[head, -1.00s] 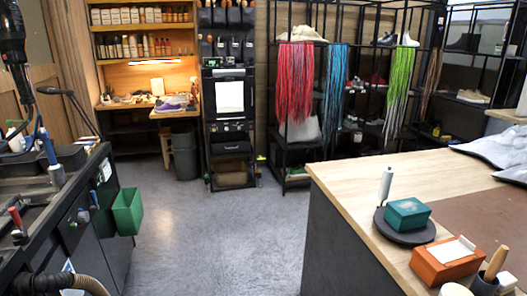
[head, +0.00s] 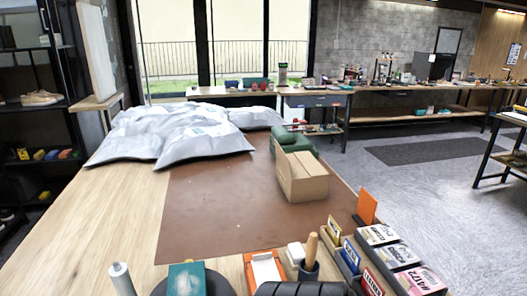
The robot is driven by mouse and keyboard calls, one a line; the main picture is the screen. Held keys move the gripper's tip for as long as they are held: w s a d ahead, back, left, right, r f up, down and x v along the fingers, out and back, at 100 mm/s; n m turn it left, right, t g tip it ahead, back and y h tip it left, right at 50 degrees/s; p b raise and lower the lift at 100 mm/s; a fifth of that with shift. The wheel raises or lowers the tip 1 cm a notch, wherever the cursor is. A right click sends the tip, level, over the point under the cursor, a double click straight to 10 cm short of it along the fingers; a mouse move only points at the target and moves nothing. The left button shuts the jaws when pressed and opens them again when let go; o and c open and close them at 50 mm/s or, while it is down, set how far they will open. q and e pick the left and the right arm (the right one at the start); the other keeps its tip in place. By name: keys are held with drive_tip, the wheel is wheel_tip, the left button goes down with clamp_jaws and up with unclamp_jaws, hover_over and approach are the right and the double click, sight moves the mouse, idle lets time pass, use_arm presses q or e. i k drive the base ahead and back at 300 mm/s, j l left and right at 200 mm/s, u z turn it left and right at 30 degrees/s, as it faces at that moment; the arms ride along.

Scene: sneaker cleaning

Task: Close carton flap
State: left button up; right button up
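A brown cardboard carton (head: 302,178) stands on the brown mat (head: 215,205), near the right edge of the wooden worktable (head: 115,215). Its top panels look roughly level with a line between them, but it is too small to tell how each flap lies. A green object (head: 292,142) is right behind the carton and partly hidden by it. Neither of my grippers is in view.
Grey padded bags (head: 175,135) lie at the table's back left. An orange holder (head: 265,272), a brush cup (head: 309,268) and a rack with small boxes (head: 380,262) line the front edge. The mat's middle is clear. Open floor (head: 420,185) lies right.

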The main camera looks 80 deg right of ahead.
sight(285, 161)
drive_tip(key=i+z, duration=0.15)
drive_tip(key=z, duration=1.85)
